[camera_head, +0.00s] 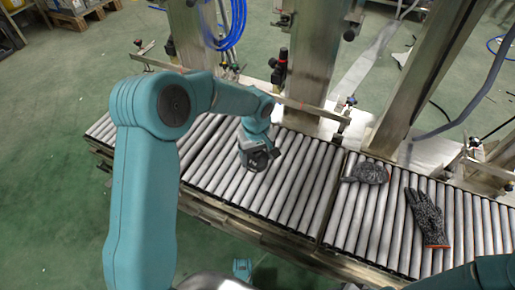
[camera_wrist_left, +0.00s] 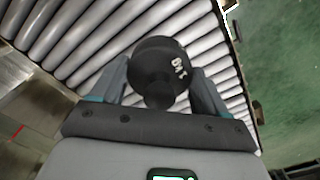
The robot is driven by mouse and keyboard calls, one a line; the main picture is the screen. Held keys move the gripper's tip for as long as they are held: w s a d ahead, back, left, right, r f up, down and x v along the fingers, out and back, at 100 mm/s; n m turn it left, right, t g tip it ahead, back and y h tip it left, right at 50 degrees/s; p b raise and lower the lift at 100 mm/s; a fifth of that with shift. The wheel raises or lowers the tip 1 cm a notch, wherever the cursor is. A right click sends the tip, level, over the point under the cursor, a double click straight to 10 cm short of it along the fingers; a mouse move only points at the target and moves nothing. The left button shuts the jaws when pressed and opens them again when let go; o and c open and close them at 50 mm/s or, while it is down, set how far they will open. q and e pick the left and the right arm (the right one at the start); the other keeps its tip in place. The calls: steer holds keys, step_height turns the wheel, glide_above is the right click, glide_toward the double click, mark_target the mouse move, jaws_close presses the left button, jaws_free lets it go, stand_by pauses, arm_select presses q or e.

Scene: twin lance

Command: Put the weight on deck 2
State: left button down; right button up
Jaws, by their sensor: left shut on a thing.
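The weight (camera_wrist_left: 158,68) is a dark round piece with pale lettering, seen in the left wrist view between the two fingers. My left gripper (camera_head: 260,157) is shut on it, over the middle part of the roller conveyor (camera_head: 310,180) in the head view. In the left wrist view the left gripper (camera_wrist_left: 160,95) has one finger on each side of the weight. I cannot tell whether the weight touches the rollers. No label shows which conveyor section is deck 2.
Two grey gloves, one bunched (camera_head: 368,173) and one spread flat (camera_head: 427,218), lie on the right conveyor section. Metal posts (camera_head: 314,60) and fittings stand along the far side. Bare rollers lie left of my gripper.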

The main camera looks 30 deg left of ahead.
arm_select(q)
step_height(320, 180, down, 6)
steer(key=shift+f+b, duration=0.1)
steer(key=shift+b, duration=0.65)
steer(key=shift+f+b, duration=0.75)
steer(key=shift+f, duration=1.3)
steer(key=shift+f, duration=0.1)
jaws_free()
step_height(320, 180, up, 12)
steer(key=p, duration=0.4)
steer(key=shift+s, duration=0.15)
